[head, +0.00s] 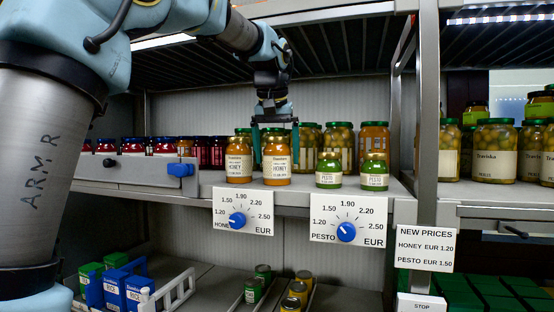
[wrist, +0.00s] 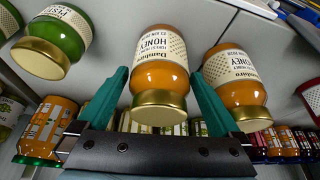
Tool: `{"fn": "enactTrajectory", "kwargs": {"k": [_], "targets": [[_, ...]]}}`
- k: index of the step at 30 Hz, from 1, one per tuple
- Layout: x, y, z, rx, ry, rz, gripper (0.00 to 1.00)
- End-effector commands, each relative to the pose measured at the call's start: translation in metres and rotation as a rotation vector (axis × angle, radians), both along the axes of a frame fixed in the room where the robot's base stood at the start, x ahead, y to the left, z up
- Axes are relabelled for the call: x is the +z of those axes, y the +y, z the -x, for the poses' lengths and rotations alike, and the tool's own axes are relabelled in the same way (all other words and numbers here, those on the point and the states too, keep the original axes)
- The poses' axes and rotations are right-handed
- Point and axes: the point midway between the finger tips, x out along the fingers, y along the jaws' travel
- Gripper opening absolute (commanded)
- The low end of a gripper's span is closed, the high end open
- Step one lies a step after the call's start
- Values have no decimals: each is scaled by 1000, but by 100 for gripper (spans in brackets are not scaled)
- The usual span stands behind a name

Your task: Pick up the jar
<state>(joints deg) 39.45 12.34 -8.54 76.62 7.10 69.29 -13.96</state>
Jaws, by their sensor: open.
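Two honey jars with orange contents and cream labels stand upright at the shelf front. In the head view my gripper (head: 276,150) points down over the right honey jar (head: 276,164), with one finger on each side. The left honey jar (head: 238,163) stands just outside the left finger. In the wrist view the right honey jar (wrist: 161,62) shows between my two teal open fingers. The other honey jar (wrist: 238,88) is partly behind a finger there. I cannot tell whether the fingers touch the glass. Two small green pesto jars (head: 328,172) (head: 374,174) stand to the right.
Larger jars (head: 338,140) stand behind, and dark red jars (head: 210,152) to the left. A shelf post (head: 428,110) rises on the right. Dial cards for honey (head: 243,211) and pesto (head: 349,217) hang on the shelf edge. A price sign (head: 425,249) is at lower right.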

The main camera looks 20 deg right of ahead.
Motion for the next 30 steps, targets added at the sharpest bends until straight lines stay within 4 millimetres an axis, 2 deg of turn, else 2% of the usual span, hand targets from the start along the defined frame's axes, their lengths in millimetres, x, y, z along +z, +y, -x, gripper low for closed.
{"fn": "enactTrajectory", "kwargs": {"k": [3, 10, 30], "targets": [[-7, -1, -2, 0, 0, 0, 100], [-9, -2, -3, 0, 0, 0, 99], [-8, -2, -2, 0, -1, 1, 24]]}}
